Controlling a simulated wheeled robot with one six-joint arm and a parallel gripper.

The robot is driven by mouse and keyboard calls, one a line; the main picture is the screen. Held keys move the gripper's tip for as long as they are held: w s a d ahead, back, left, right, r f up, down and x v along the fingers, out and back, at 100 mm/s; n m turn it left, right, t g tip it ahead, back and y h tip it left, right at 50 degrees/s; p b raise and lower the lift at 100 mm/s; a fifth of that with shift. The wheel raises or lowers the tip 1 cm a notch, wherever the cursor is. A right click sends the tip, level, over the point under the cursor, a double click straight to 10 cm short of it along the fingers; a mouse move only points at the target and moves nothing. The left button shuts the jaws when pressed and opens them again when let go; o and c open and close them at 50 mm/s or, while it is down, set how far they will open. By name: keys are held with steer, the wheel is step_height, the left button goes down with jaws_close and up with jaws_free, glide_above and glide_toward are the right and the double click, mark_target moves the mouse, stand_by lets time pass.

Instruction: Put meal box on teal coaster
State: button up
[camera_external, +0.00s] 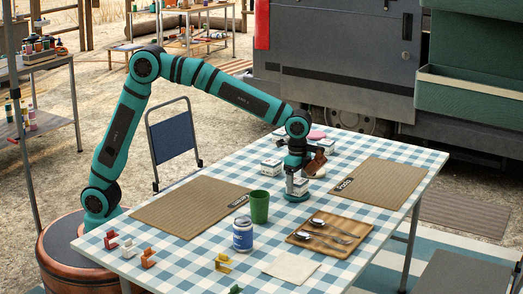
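A small white box with a dark label, which looks like the meal box (300,187), is at the teal coaster (296,198), right of the green cup. It looks upright and over the coaster; I cannot tell whether it rests on it or is just above. My gripper (296,180) points straight down at this box, its fingers close to the box's sides. The fingers are small and partly merge with the box, so whether they grip it is unclear.
Similar white boxes (271,168) stand behind, with a brown rounded item (316,164) and a pink item (316,135) nearby. A green cup (260,206), a can (243,235), a wooden tray with spoons (318,253) and brown mats (190,206) surround the coaster.

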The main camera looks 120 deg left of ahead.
mark_target(297, 180)
steer(key=shift+r, duration=0.15)
step_height(297, 180, up, 12)
stand_by(0.7)
steer(key=shift+o, duration=0.2)
